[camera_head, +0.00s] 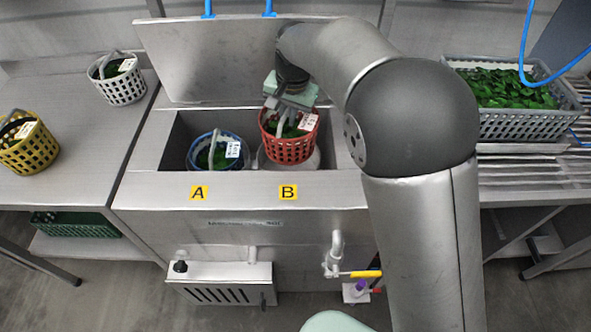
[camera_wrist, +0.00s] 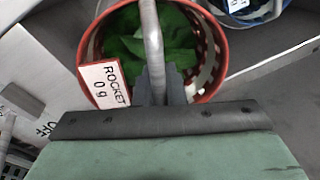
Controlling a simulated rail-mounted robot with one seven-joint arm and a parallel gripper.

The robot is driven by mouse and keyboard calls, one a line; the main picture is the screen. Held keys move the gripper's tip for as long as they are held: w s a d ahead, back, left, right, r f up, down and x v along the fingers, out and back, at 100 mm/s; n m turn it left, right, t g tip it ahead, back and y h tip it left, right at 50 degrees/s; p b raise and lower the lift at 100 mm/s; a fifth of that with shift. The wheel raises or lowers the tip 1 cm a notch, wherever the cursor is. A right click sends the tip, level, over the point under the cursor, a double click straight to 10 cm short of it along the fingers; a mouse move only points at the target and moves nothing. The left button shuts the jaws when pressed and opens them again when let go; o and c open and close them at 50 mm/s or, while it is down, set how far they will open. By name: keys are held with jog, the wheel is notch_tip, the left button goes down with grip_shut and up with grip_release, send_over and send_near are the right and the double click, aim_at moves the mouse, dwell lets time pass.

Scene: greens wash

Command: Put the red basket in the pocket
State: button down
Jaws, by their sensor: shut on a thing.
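The red basket (camera_head: 290,148) holds green leaves and has a white tag. It hangs over the right part of the sink, above the B label. In the wrist view the red basket (camera_wrist: 219,84) shows its rim, leaves and a tag reading "ROCKET 0 g". My gripper (camera_head: 284,112) is shut on the basket's grey handle; in the wrist view the gripper fingers (camera_wrist: 163,85) close around it. A pale round pocket (camera_head: 312,160) shows partly beneath the red basket, which hides most of it. I cannot tell whether the basket touches it.
A blue-rimmed basket (camera_head: 203,158) of greens sits in the sink's left part above label A. A white basket (camera_head: 121,88) and a yellow basket (camera_head: 36,153) stand on the left counter. A grey crate (camera_head: 515,126) of greens is at the right.

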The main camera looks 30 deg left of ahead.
jog(key=f, duration=1.1)
jog(key=shift+a+f, duration=0.25)
jog(key=shift+f, duration=0.2)
jog(key=c, duration=1.5)
grip_release()
notch_tip(320, 180, up, 12)
jog(key=d, duration=0.2)
jog(key=shift+s, duration=0.4)
jog(key=shift+r, duration=0.1)
